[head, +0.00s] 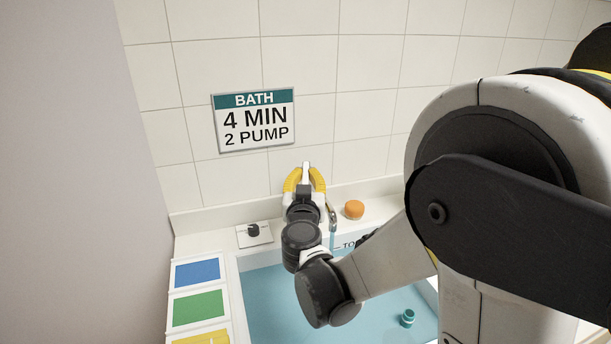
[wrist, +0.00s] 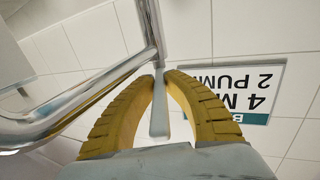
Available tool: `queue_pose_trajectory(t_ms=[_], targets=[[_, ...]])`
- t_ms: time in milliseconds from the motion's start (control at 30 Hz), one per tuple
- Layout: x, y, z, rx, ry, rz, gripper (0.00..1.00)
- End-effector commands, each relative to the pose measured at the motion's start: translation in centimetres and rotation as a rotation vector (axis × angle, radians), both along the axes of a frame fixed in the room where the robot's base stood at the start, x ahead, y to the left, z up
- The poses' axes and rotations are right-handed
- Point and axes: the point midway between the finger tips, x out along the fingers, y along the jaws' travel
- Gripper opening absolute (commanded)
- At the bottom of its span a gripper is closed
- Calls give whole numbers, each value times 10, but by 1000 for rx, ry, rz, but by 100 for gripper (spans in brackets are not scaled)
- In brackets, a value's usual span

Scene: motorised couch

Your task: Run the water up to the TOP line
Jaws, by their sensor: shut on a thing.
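My gripper (head: 305,172) is at the back of the bath, its yellow fingers shut on the tap lever (head: 306,167). The wrist view shows the pale lever (wrist: 158,108) between the fingertips (wrist: 161,74), beside the chrome tap (wrist: 80,103). The tap's spout (head: 332,214) shows just right of my gripper in the head view. A thin bluish stream seems to fall below it. Blue water (head: 265,298) lies in the bath. The line label (head: 345,246) on the back wall is partly hidden by my arm; only "TO" reads. The water surface is below it.
A round orange thing (head: 354,210) sits on the back ledge. A plate with a black knob (head: 253,231) is at the left. Blue (head: 197,272), green (head: 198,308) and yellow (head: 205,338) panels line the left rim. A teal ring-like item (head: 408,318) is in the water. A sign (head: 255,120) hangs above.

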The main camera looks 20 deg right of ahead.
Motion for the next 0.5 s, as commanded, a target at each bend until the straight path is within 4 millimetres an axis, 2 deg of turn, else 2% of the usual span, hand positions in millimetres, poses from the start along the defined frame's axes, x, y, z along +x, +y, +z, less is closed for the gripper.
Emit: queue_pose_trajectory(t_ms=[167, 500], targets=[[3, 7, 0, 0, 0, -59, 0], [12, 20, 0, 0, 0, -311, 0]])
